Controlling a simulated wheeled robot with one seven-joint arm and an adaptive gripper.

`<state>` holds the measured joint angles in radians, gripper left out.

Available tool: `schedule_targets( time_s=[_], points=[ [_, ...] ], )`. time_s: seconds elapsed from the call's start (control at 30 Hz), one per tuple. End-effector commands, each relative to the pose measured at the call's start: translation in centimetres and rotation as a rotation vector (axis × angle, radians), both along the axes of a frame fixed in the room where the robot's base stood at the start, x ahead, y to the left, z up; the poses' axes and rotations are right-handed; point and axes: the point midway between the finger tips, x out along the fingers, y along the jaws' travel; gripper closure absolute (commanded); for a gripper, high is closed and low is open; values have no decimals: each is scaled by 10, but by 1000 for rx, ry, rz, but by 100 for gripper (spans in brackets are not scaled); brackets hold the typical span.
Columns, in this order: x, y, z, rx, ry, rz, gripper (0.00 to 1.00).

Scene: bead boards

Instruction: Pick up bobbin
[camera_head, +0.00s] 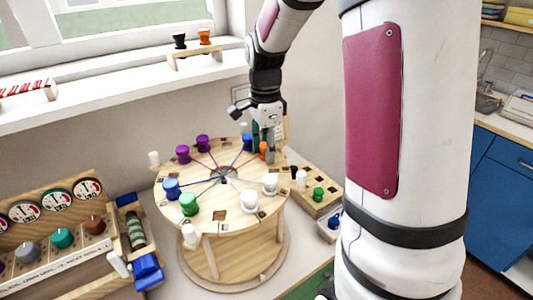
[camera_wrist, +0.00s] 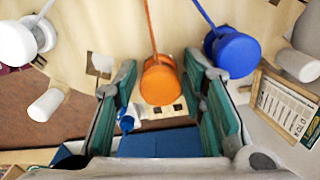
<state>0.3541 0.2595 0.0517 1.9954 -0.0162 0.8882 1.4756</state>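Several coloured bobbins stand around the rim of a round wooden board (camera_head: 215,218), with cords running to its centre. An orange bobbin (camera_head: 263,148) stands at the back right rim, partly hidden by my gripper (camera_head: 269,153). In the wrist view the orange bobbin (camera_wrist: 159,80) shows in the gap between the two green-padded fingers, with an orange cord running up from it. My gripper (camera_wrist: 161,72) is open, with space on both sides of the bobbin. A blue bobbin (camera_wrist: 232,52) stands close to the right finger, and a white bobbin (camera_wrist: 18,43) is at the far left.
Purple bobbins (camera_head: 203,143), a green bobbin (camera_head: 188,204) and white bobbins (camera_head: 249,200) stand on the board. A wooden block (camera_head: 313,193) with pegs sits to its right. A panel with dials (camera_head: 57,199) stands left. The windowsill (camera_head: 110,85) runs behind.

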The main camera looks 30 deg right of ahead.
Motion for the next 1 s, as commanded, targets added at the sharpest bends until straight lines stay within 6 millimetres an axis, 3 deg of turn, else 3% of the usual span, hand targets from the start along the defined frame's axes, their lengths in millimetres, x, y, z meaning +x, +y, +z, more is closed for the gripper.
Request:
schedule_targets(
  time_s=[0.2, 0.37, 0.73, 1.0],
  points=[
    [0, 0, 0, 0, -1, 0, 64],
    [0, 0, 0, 0, -1, 0, 100],
    [1, 0, 6, -2, -4, 0, 100],
    [2, 0, 54, -4, -7, 2, 100]
  ],
)
